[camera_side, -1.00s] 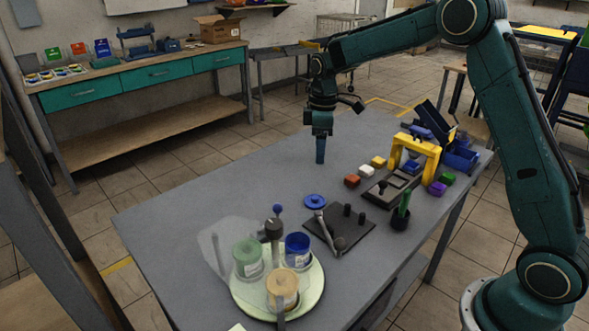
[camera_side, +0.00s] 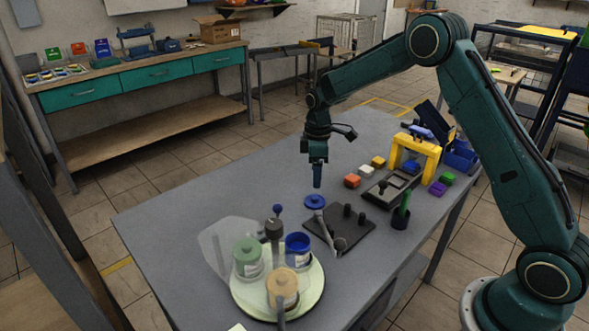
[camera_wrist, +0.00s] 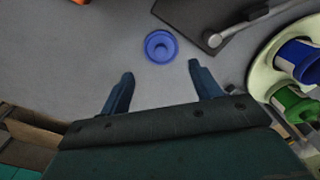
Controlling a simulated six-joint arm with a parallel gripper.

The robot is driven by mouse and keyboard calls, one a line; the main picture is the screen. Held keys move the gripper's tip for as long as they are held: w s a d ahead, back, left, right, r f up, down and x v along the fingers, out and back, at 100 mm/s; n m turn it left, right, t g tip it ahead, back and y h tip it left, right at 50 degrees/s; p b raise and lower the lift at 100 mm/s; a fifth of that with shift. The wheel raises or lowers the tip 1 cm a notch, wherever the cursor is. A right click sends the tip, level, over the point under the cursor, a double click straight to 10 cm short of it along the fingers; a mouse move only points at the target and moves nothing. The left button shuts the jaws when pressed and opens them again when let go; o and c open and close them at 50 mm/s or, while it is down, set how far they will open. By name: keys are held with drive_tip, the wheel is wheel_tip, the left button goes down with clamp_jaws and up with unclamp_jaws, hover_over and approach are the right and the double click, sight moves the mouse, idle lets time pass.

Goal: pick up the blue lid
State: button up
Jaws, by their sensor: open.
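The blue lid (camera_side: 315,201) lies on the grey table beside the left corner of a dark plate, a round disc with a raised middle. It also shows in the wrist view (camera_wrist: 161,46), ahead of the fingertips and roughly between their lines. My gripper (camera_side: 317,185) is above the table, just over and behind the lid in the side view. In the wrist view my gripper (camera_wrist: 160,70) has its two fingers spread apart with nothing between them. No touch with the lid shows.
A round pale tray (camera_side: 313,299) holds green, blue and tan jars near the front. The dark plate (camera_side: 357,236) with a lever stands right of the lid. Coloured blocks and a yellow arch (camera_side: 434,152) stand farther right. The table left of the lid is clear.

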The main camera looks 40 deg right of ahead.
sight(315, 197)
drive_tip(key=shift+f, duration=1.35)
drive_tip(key=shift+f, duration=2.55)
drive_tip(key=c, duration=0.6)
